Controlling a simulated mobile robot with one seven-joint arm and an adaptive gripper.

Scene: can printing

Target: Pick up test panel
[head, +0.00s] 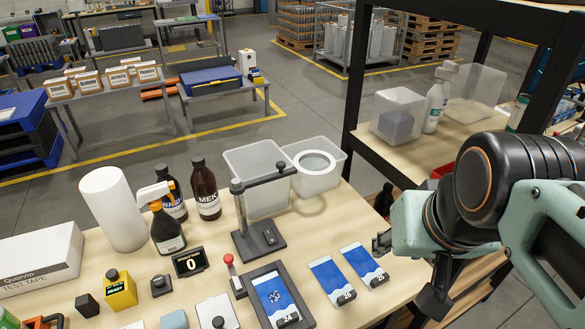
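Several blue-and-white test panels with black number tags lie at the front of the light wooden bench (215,272). Panel 24 (274,292) lies in a dark frame (250,304). Panel 26 (330,274) lies loose to its right, and panel 25 (362,262) lies loose further right. My arm reaches in from the right edge. My gripper (383,243) shows only in part, at the bench's right side, just above and right of panel 25. I see no panel in it. Its finger opening cannot be made out.
A dark stand (258,238) rises behind the panels. A red-knobbed lever (231,270) stands left of the frame. Spray bottle (165,228), brown bottle (205,188), white roll (113,209) and clear bins (258,172) fill the back. A black-framed shelf (395,165) stands behind my arm.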

